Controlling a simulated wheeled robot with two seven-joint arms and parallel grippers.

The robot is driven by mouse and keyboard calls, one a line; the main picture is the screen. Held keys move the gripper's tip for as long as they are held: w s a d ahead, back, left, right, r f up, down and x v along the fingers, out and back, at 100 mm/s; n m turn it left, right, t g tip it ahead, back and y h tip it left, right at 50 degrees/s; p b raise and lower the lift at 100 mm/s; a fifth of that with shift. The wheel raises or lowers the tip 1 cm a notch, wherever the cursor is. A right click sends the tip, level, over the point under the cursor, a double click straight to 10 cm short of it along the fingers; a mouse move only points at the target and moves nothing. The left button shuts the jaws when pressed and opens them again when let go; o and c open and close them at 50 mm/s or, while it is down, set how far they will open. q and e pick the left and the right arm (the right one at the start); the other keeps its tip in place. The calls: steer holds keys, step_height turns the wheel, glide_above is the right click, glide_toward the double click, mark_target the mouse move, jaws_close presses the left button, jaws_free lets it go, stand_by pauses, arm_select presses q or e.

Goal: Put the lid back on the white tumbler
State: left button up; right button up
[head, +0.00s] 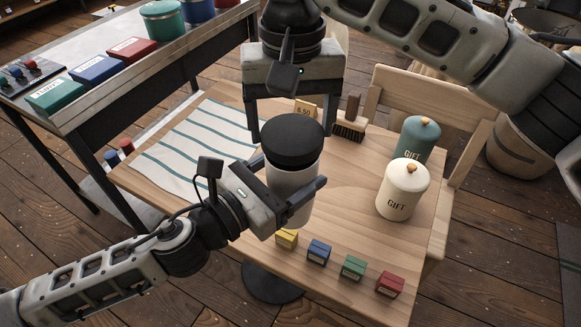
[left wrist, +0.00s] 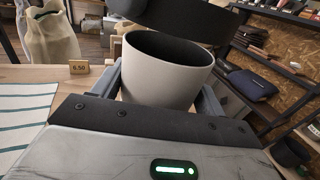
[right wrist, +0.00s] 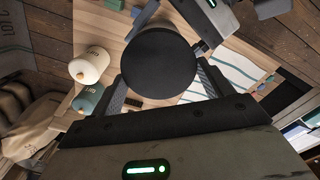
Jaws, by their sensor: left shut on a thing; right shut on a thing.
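The white tumbler (head: 291,188) stands upright between the fingers of my left gripper (head: 294,203), which is shut on it above the table. The left wrist view shows the tumbler (left wrist: 160,88) with its mouth open and dark inside. The black lid (head: 291,140) is held over the tumbler by my right gripper (head: 291,132), which is shut on it. In the left wrist view the lid (left wrist: 190,18) is above the rim with a gap between them, and looks tilted. In the right wrist view the lid (right wrist: 158,66) hides the tumbler.
The wooden table (head: 340,245) carries a striped cloth (head: 190,150), a brush (head: 350,122), a price card (head: 305,108), a cream canister (head: 403,190) and a teal canister (head: 418,138). Several small coloured boxes (head: 353,267) line the front edge. A chair (head: 430,95) stands behind.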

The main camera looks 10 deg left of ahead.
mark_target(297, 133)
stand_by(0.7)
steer(key=shift+f, duration=0.85)
steer(key=shift+f, duration=0.55)
arm_select(q)
steer(key=c, duration=0.4)
arm_select(e)
steer(key=m, duration=0.5)
steer(key=shift+s+d, duration=0.1)
steer(key=m, duration=0.5)
steer(key=shift+d, duration=0.15)
steer(key=m, duration=0.5)
steer(key=shift+s+d, duration=0.1)
steer(key=m, duration=0.5)
steer(key=shift+s, duration=0.1)
